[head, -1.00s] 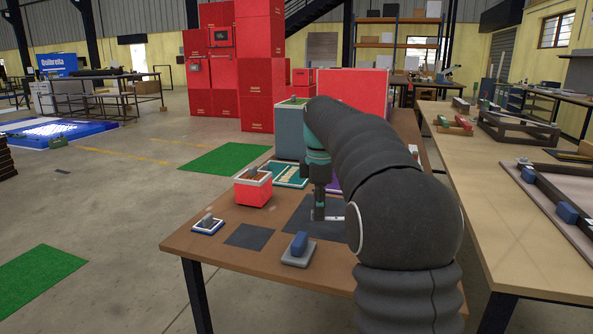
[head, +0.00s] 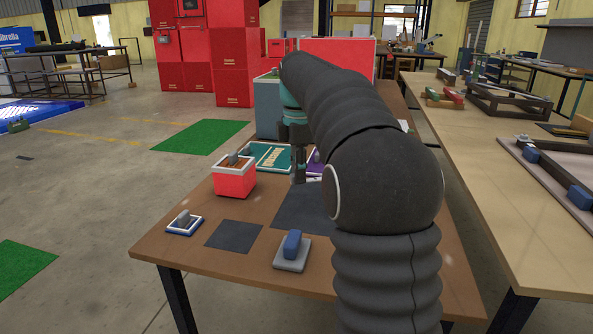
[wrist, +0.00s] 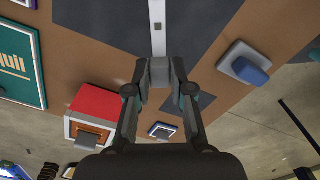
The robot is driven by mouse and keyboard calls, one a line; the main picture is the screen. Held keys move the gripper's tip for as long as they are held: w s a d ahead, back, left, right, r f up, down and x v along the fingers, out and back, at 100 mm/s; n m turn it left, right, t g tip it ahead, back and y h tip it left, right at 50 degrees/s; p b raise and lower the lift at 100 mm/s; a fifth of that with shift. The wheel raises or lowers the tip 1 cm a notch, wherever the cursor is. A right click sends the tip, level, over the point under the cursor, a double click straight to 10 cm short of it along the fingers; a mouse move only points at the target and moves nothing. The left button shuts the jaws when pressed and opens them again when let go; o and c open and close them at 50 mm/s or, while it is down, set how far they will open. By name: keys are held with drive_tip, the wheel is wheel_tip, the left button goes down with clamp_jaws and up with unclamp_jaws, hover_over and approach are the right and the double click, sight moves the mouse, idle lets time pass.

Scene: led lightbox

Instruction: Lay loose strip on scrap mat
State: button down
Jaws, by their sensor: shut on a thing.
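My gripper (wrist: 158,78) is shut on a narrow white strip (wrist: 157,22) that runs away from the fingertips in the wrist view. In the head view my gripper (head: 298,178) hangs above the far part of the large dark mat (head: 300,210), and my arm hides much of the strip. The large mat also shows behind the strip in the wrist view (wrist: 202,18). A smaller dark mat (head: 233,235) lies nearer the table's front left, and in the wrist view (wrist: 190,103) it is beyond the fingers. I cannot tell from markings which is the scrap mat.
A red box (head: 234,182) with an open top stands left of my gripper. A small blue-rimmed tray (head: 184,224) and a blue-handled block (head: 292,246) on a grey base flank the small mat. A teal tray (head: 268,155) and purple tray (head: 314,168) lie behind.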

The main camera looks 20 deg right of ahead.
sight(298, 211)
drive_tip(key=shift+f+b, duration=1.8)
drive_tip(key=shift+f, duration=1.55)
drive_tip(key=shift+f, duration=0.6)
drive_tip(key=c, duration=0.9)
unclamp_jaws()
drive_tip(key=shift+c, duration=0.2)
wheel_tip(298, 211, up, 12)
